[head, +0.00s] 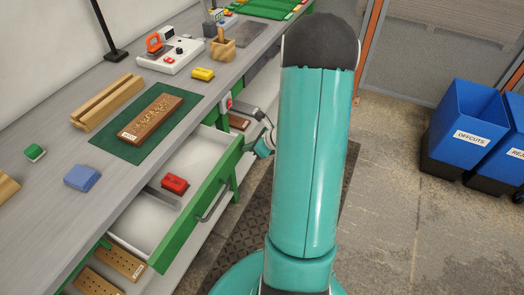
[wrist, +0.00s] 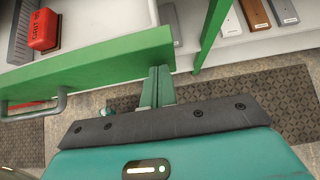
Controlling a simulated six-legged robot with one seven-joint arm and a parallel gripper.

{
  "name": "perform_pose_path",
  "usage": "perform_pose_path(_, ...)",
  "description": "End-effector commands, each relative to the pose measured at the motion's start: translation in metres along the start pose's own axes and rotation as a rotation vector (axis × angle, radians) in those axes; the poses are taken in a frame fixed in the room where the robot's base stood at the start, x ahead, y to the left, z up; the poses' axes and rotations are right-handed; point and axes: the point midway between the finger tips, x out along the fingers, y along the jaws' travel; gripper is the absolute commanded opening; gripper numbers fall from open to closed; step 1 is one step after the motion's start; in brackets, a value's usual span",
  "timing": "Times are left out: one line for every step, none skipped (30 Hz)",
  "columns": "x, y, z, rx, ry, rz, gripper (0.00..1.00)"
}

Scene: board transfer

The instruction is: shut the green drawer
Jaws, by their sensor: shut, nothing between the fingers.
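The green drawer (head: 222,187) is pulled open from under the bench, its pale inside showing. Its handle (head: 213,203) is on the front panel. In the wrist view the green front panel (wrist: 90,62) spans the upper left, with the grey handle (wrist: 35,112) below it. My gripper (wrist: 157,88) is shut and empty at the right end of that panel; whether it touches the panel I cannot tell. In the head view my gripper (head: 264,143) is beside the drawer's far front corner, partly hidden by my arm. A red block (head: 175,184) lies inside the drawer; it also shows in the wrist view (wrist: 43,30).
Lower shelves hold more boards (head: 120,262). Blue bins (head: 468,118) stand right; the floor between is clear.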

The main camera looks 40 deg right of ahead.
Motion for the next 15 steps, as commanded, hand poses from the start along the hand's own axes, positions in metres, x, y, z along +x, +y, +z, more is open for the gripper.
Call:
perform_pose_path(0.011, 0.001, 0.010, -0.004, -0.002, 0.005, 0.00)
perform_pose_path(0.017, 0.001, 0.016, -0.004, -0.002, 0.005, 0.00)
perform_pose_path(0.026, 0.001, 0.023, -0.004, -0.001, 0.004, 0.00)
perform_pose_path(0.032, 0.002, 0.029, -0.004, -0.002, 0.005, 0.00)
perform_pose_path(0.038, 0.002, 0.034, -0.004, -0.002, 0.005, 0.00)
perform_pose_path(0.047, 0.002, 0.042, -0.004, -0.001, 0.005, 0.00)
perform_pose_path(0.052, 0.001, 0.047, -0.004, -0.002, 0.004, 0.00)
perform_pose_path(0.059, 0.001, 0.053, -0.004, -0.002, 0.004, 0.00)
perform_pose_path(0.067, 0.001, 0.060, -0.003, -0.001, 0.004, 0.00)
perform_pose_path(0.073, 0.002, 0.065, -0.004, -0.002, 0.004, 0.00)
perform_pose_path(0.078, 0.002, 0.070, -0.003, -0.002, 0.005, 0.00)
perform_pose_path(0.085, 0.001, 0.077, -0.003, -0.002, 0.003, 0.00)
perform_pose_path(0.091, 0.001, 0.082, -0.003, -0.002, 0.003, 0.00)
perform_pose_path(0.096, 0.001, 0.086, -0.002, -0.002, 0.003, 0.00)
perform_pose_path(0.102, 0.001, 0.091, -0.001, -0.001, 0.002, 0.00)
